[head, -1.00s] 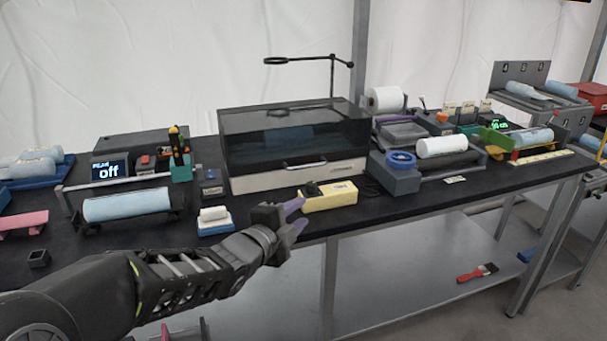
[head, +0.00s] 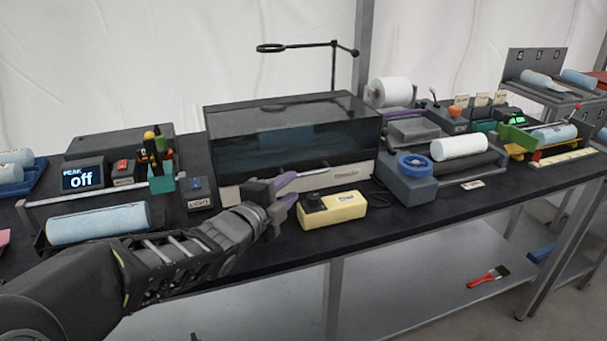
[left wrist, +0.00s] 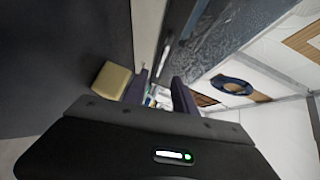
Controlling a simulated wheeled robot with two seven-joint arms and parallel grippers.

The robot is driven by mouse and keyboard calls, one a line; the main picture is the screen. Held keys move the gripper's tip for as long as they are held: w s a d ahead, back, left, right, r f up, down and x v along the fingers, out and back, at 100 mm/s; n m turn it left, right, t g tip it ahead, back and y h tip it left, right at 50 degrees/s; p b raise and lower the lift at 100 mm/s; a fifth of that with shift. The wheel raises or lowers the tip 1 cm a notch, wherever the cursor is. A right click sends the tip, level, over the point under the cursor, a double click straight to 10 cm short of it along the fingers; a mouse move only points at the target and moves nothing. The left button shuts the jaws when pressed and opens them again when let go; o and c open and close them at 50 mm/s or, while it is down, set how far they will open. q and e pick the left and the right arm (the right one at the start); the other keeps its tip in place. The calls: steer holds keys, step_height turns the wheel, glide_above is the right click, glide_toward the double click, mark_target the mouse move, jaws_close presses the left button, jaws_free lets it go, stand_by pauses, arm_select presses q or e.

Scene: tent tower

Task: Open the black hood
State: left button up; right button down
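The black hood (head: 290,142) is a dark, see-through box cover on a pale base (head: 350,172) at the middle of the bench. It looks closed, and a light handle shows low on its front, partly hidden by my gripper. My left gripper (head: 287,190) is in front of the hood's lower left part, with its purple fingers apart and nothing between them. The left wrist view shows the two fingers (left wrist: 160,92) spread, with a dark glassy panel (left wrist: 225,40), likely the hood, beyond them. I cannot tell whether they touch the handle. My right gripper is not in view.
A yellow box (head: 345,208) with a black knob sits just right of my left gripper. A grey block with a blue ring (head: 415,162) stands right of the hood. A blue roll (head: 98,222) lies left.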

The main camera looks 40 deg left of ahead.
mark_target(305, 175)
arm_select(q)
steer(key=x, duration=0.8)
steer(key=shift+s, duration=0.1)
steer(key=shift+c, duration=0.5)
jaws_close()
stand_by(0.9)
